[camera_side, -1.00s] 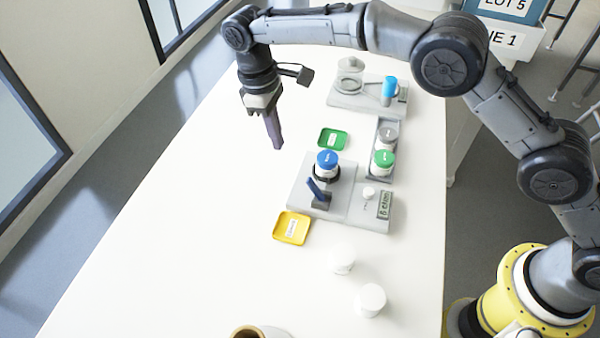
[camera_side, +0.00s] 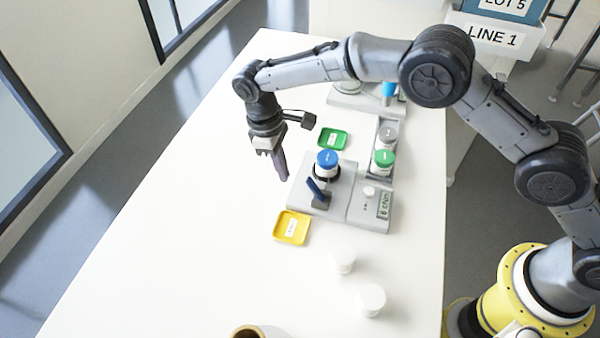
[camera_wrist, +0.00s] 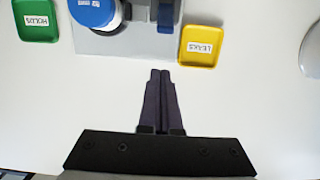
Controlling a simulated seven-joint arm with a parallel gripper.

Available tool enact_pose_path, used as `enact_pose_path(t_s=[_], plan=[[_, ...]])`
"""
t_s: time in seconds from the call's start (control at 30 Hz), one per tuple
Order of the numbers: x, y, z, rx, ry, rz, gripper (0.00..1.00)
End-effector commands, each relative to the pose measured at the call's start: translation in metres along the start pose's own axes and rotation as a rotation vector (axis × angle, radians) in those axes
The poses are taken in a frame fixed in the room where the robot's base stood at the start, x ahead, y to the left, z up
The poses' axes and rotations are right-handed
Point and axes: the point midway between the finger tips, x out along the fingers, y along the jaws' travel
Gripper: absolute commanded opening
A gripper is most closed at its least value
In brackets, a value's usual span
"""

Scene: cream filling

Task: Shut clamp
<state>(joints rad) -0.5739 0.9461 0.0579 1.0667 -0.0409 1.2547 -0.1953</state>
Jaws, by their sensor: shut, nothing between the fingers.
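The clamp has a blue lever (camera_side: 316,188) that stands tilted up from a dark block on the grey station plate (camera_side: 350,204). The lever also shows at the top of the wrist view (camera_wrist: 166,16). A white jar with a blue lid (camera_side: 327,160) sits in the dark ring of the clamp; the blue lid is at the top left of the wrist view (camera_wrist: 92,10). My gripper (camera_side: 283,178) is shut and empty, pointing down, just left of the plate and apart from the lever. Its fingers are together in the wrist view (camera_wrist: 160,74).
A yellow tray (camera_side: 292,227) lies in front of the plate, and a green tray (camera_side: 332,139) behind it. Jars with green (camera_side: 384,160) and grey lids stand in a rack at right. White jars (camera_side: 371,299) stand nearer the front. The table left of the plate is clear.

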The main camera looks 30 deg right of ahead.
Motion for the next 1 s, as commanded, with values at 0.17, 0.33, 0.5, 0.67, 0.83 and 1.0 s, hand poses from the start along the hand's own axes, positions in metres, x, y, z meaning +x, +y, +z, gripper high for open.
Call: enact_pose_path(t_s=[0.17, 0.33, 0.5, 0.67, 0.83, 1.0], plan=[[0.021, 0.001, 0.007, 0.001, 0.002, 0.001, 0.0], [0.016, 0.001, 0.025, 0.001, 0.0, 0.0, 0.0], [0.013, 0.0, 0.035, 0.001, 0.001, 0.0, 0.0], [0.011, 0.0, 0.038, 0.0, 0.001, 0.0, 0.0], [0.011, 0.0, 0.038, 0.0, 0.001, 0.0, 0.0], [0.011, 0.0, 0.038, 0.0, 0.004, 0.0, 0.0]])
